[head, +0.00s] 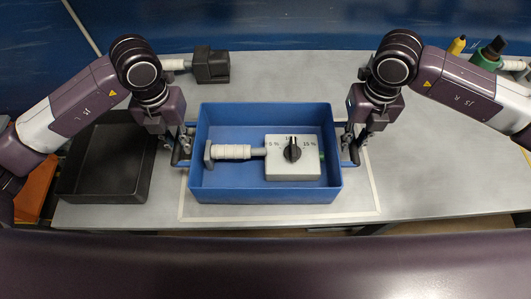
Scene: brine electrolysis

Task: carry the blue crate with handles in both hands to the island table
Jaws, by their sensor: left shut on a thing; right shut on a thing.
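The blue crate (264,196) is in the middle of the head view, over a pale outlined rectangle on a light grey table. It looks level; I cannot tell whether it touches the table. Inside it lie a light box with a black knob (293,158) and a pale cylinder with a grey end (232,152). My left gripper (178,152) is shut on the crate's left handle (181,162). My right gripper (349,150) is shut on the crate's right handle (353,158). The fingers partly hide both handles.
A black tray (100,194) stands close to the crate's left. A dark block with a pale cylinder (209,65) lies at the back. Green and yellow items (489,53) are at the back right. The table (430,175) is clear right of the crate.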

